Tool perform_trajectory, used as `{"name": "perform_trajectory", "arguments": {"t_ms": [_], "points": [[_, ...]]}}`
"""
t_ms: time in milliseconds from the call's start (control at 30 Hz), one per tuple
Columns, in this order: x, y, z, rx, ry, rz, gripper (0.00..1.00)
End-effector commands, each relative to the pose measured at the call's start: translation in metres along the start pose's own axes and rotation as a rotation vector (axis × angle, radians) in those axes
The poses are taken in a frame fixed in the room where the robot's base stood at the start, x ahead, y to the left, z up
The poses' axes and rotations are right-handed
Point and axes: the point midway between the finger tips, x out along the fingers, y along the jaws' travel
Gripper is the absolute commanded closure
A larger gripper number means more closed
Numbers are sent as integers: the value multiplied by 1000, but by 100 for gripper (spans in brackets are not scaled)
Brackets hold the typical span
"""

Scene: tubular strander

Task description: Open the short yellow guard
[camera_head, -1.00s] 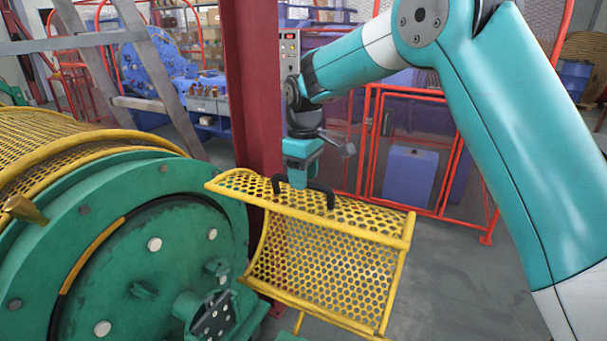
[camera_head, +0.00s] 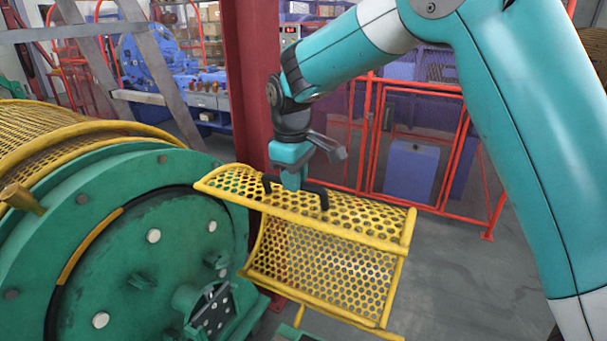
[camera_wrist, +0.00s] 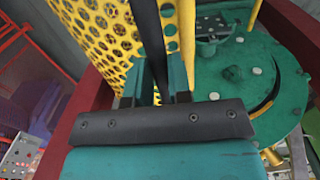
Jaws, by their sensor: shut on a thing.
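The short yellow guard (camera_head: 325,265) is a curved perforated panel with a yellow tube frame, in the middle of the head view beside the green drum end. A black handle (camera_head: 323,197) is fixed on its upper part. In the wrist view my gripper's teal fingers (camera_wrist: 158,83) close around the dark handle bar (camera_wrist: 174,45), with the guard's yellow mesh (camera_wrist: 98,35) behind. The fingers hide part of the handle.
The green round drum end (camera_head: 150,265) stands left, with a long yellow mesh guard (camera_head: 50,140) behind it. A dark red column (camera_head: 255,80) rises just behind my gripper. A red-framed fence (camera_head: 400,140) stands at the back. Grey floor is open at right.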

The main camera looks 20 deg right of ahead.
Motion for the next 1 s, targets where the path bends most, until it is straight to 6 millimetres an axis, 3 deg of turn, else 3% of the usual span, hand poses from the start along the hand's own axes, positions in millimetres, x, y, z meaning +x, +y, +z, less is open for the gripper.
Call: {"name": "perform_trajectory", "arguments": {"t_ms": [33,200,533,567,667,1000], "points": [[5,-14,-1,-8,1,5,100],[6,-37,0,-5,2,5,100],[6,-40,0,-3,1,5,100],[6,-40,0,-3,2,5,77],[6,-40,0,-3,2,5,56],[4,-40,0,-3,2,5,56]]}}
